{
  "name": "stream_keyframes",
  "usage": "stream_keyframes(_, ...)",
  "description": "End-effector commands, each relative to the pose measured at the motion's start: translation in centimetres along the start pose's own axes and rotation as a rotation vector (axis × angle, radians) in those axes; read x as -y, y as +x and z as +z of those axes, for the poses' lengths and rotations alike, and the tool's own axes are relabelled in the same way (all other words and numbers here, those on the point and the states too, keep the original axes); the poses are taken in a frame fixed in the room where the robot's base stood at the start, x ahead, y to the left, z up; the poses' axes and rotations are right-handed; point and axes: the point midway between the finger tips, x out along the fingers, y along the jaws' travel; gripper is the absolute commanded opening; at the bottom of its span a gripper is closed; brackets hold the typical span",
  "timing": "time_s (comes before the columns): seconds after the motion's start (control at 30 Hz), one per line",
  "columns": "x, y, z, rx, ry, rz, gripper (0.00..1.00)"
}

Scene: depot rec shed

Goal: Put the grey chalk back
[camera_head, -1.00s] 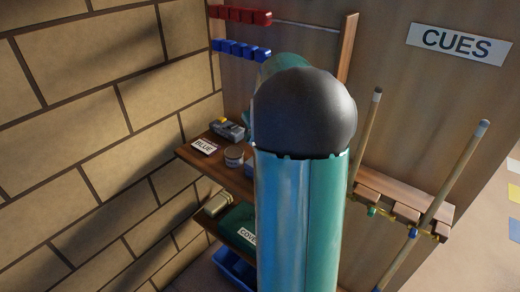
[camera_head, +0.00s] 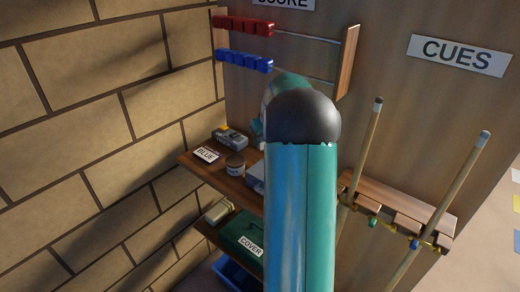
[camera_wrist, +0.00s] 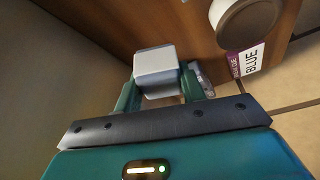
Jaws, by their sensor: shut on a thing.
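The grey chalk (camera_wrist: 155,62), a small pale-grey block, is held between the two teal fingers of my gripper (camera_wrist: 158,82) in the wrist view. My gripper is shut on it, above a brown wooden surface. A label reading BLUE (camera_wrist: 253,60) and a round tin (camera_wrist: 246,18) lie to the right of the chalk. In the head view my arm hides the gripper and the chalk. The upper shelf (camera_head: 222,176) there carries the BLUE label (camera_head: 207,154) and the tin (camera_head: 235,165).
A grey device (camera_head: 230,137) is at the shelf's back left. A grey-blue box (camera_head: 256,177) is partly behind my arm. Below are a green COVER bundle (camera_head: 241,238) and a blue bin (camera_head: 232,275). Cues (camera_head: 454,185) stand in a rack at right; a brick wall (camera_head: 90,130) bounds the left.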

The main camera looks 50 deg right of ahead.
Motion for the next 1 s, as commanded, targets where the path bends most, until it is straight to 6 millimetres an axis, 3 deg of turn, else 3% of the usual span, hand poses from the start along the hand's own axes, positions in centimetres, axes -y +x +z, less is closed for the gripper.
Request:
stream_keyframes(0.1,0.1,1.8,-0.5,0.001,-0.001,0.0,0.21)
stream_keyframes(0.33,0.2,3.7,-1.0,0.001,-0.001,0.0,0.21)
stream_keyframes(0.5,0.1,5.9,0.2,0.001,0.001,0.0,0.21)
stream_keyframes(0.9,0.1,6.5,0.4,0.0,0.0,0.001,0.21)
stream_keyframes(0.93,0.1,6.5,0.4,0.0,0.0,0.001,0.44)
stream_keyframes(1.0,0.1,6.4,0.4,0.0,0.0,0.001,0.57)
